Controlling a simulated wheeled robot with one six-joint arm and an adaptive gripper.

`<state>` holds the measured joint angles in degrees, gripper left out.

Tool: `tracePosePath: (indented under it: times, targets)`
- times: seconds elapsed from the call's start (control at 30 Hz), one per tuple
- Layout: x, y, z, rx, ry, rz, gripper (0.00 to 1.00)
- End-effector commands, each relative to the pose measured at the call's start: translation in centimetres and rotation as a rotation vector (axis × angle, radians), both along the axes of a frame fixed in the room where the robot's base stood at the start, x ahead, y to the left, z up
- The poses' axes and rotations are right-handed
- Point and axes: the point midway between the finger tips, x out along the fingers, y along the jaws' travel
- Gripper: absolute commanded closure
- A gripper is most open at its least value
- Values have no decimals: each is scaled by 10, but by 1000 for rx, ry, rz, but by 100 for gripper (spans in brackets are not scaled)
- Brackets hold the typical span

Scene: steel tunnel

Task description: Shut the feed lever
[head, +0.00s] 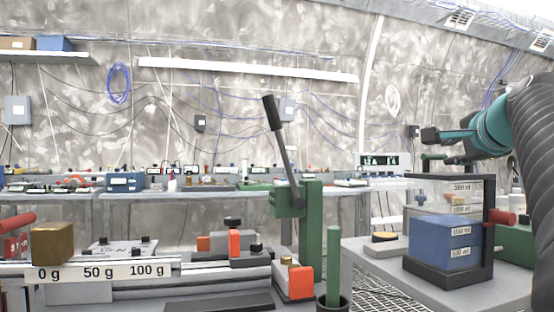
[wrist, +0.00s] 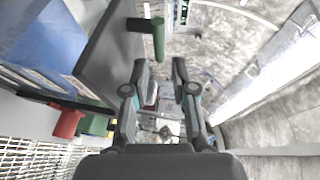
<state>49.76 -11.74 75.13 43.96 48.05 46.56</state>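No label marks the feed lever, so I cannot tell for sure which part it is. A long steel lever with a black grip (head: 272,112) stands tilted up and to the left on a green post (head: 312,222) in the head view. A red handle (head: 502,217) sticks out from the right side of a dark-framed tank; a red handle also shows at left in the wrist view (wrist: 66,122). My gripper (head: 428,134) is above and behind the tank, well right of the long lever. In the wrist view its fingers (wrist: 159,68) are apart with nothing between them.
The tank (head: 447,270) with blue contents stands on a grey bench at right. A green bar with a dark end (wrist: 158,40) lies ahead of my fingertips. A brass block (head: 52,243) sits by the gram scale (head: 98,271). Benches with small items line the back wall.

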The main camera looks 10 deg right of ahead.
Motion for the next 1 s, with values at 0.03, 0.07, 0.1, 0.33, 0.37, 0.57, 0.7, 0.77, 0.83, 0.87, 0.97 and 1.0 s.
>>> tracePosePath:
  times: [0.03, 0.07, 0.1, 0.33, 0.37, 0.57, 0.7, 0.77, 0.83, 0.87, 0.97, 1.0]
  targets:
    - [10, -3, -3, 2, 3, 4, 74]
    - [16, -4, -4, 1, 3, 3, 74]
    - [22, -7, -5, 1, 1, 3, 74]
    - [51, -18, -10, 1, 2, -2, 74]
    - [54, -19, -11, 0, 2, -2, 74]
    - [62, -23, -12, 0, 1, -4, 74]
    - [63, -23, -12, -1, 1, -5, 74]
    - [63, -23, -12, -1, 1, -5, 74]
    - [63, -23, -13, -1, 1, -5, 77]
    - [63, -23, -13, -1, 1, -5, 84]
    - [62, -23, -13, -1, 1, -5, 100]
    - [62, -23, -13, -1, 1, -5, 100]
